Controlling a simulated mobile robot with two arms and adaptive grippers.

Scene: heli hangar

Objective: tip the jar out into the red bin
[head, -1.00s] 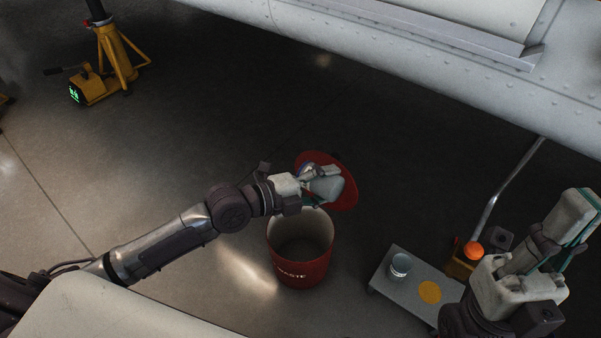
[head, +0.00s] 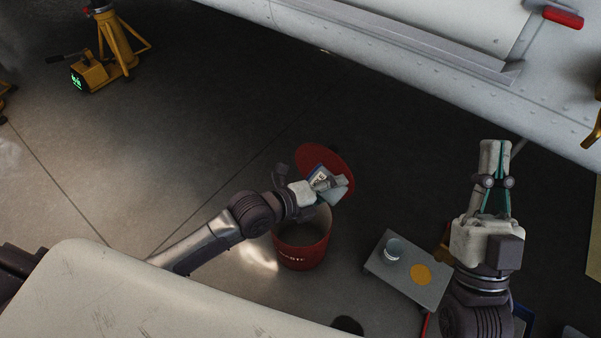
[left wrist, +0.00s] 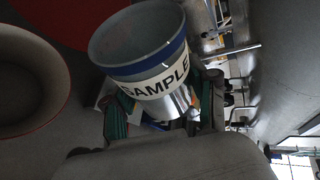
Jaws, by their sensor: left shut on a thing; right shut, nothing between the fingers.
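The jar (head: 335,198) is a pale grey-blue container with a blue band and a label; in the left wrist view the label on the jar (left wrist: 158,80) reads SAMPLE and its wide mouth is visible. My left gripper (head: 331,184) is shut on it, above the far right rim of the bin in the picture. The jar looks tilted; I cannot tell what it contains. The red bin (head: 302,257) stands on the floor, open, its raised red lid (head: 327,150) behind the jar. The bin (left wrist: 28,84) also shows left of the jar. My right gripper (head: 495,146) is shut and empty, away to the right.
A low grey stand (head: 382,268) with a clear glass (head: 394,249) and a yellow disc (head: 420,274) is right of the bin. A yellow jack (head: 116,50) stands far left. A large pale aircraft part (head: 420,60) crosses the top. Floor left of the bin is clear.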

